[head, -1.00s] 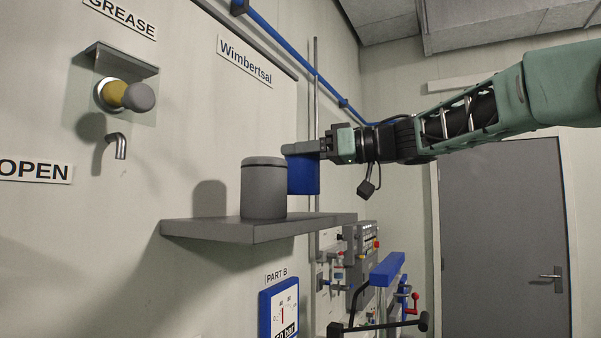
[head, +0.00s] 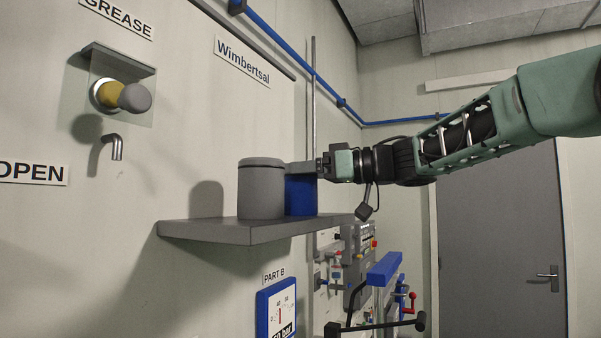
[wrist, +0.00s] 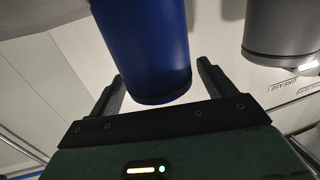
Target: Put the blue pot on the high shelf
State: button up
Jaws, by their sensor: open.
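The blue pot (head: 300,196) is at the high shelf (head: 235,232), beside and partly hidden by the grey pot (head: 261,190). Its base appears to be at shelf level; the contact itself is hard to see. My gripper (head: 303,168) reaches in from the right at the pot's upper part. In the wrist view the blue pot (wrist: 150,55) lies between the two open fingers (wrist: 160,88), with a visible gap at the right finger. The grey pot (wrist: 283,30) stands apart from it at the right there.
A yellow and grey knob (head: 122,96) and a spout (head: 113,147) are on the wall at left. A grey door (head: 497,230) is at right.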

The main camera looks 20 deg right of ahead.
jog(key=shift+r, duration=0.25)
jog(key=b+v, duration=0.4)
jog(key=v, duration=0.8)
jog(key=shift+f, duration=0.1)
